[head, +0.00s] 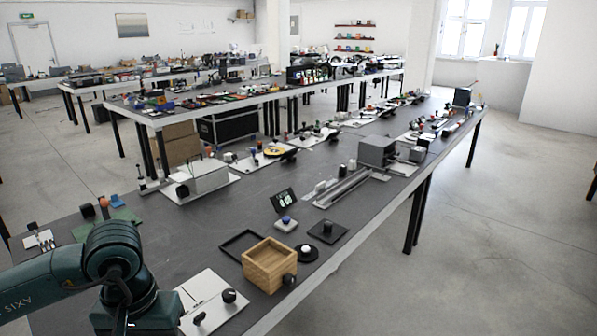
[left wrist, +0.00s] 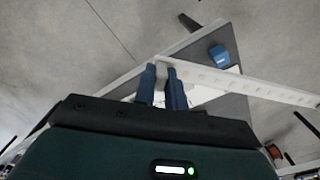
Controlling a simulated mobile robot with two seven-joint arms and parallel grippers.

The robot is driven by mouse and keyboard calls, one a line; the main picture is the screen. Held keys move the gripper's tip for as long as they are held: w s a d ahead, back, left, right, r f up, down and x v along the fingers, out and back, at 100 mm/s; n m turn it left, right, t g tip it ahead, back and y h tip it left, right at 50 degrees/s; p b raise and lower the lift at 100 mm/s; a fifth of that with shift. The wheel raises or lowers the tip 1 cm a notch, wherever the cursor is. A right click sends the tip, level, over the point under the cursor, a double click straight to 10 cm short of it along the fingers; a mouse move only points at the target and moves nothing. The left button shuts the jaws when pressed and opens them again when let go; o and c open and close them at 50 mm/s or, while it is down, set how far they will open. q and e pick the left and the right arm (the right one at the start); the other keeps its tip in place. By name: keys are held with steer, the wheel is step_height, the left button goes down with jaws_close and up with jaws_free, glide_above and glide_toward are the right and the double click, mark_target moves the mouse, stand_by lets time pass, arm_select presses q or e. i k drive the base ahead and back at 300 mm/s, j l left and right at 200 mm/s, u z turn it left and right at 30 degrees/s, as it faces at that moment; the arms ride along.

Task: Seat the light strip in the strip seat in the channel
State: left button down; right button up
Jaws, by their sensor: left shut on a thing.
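In the left wrist view my left gripper (left wrist: 162,88) has its two blue fingers shut on the end of the light strip (left wrist: 262,87). The strip is long, white and dotted with small marks, and it runs off to the right edge of that view. In the head view only my left arm shows, at the bottom left; its gripper and the strip are hidden. A long grey rail (head: 343,190), perhaps the channel, lies on the dark table at the middle right. I cannot make out a strip seat in it. My right gripper is in neither view.
The long dark table (head: 150,232) holds a wooden box (head: 268,266), a black square frame (head: 240,243), a white plate with black knobs (head: 207,300) and a grey machine (head: 377,152). A blue block (left wrist: 219,56) shows near the strip. The table's right edge borders open floor.

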mark_target(327, 197)
steer(key=i+l, duration=0.2)
steer(key=l, duration=0.15)
steer(key=i+l+u, duration=0.1)
steer(key=i+l, duration=0.35)
steer(key=l, duration=0.25)
steer(key=i+l, duration=0.2)
steer(key=l, duration=0.15)
steer(key=i+l+u, duration=0.1)
steer(key=l, duration=0.25)
steer(key=i+l, duration=0.15)
steer(key=l, duration=0.2)
steer(key=i+l, duration=0.15)
steer(key=l, duration=0.2)
steer(key=i+l+u, duration=0.1)
steer(key=l, duration=0.25)
steer(key=i+l, duration=0.2)
steer(key=l, duration=0.15)
steer(key=i+l+u, duration=0.1)
steer(key=l, duration=0.25)
steer(key=i, duration=1)
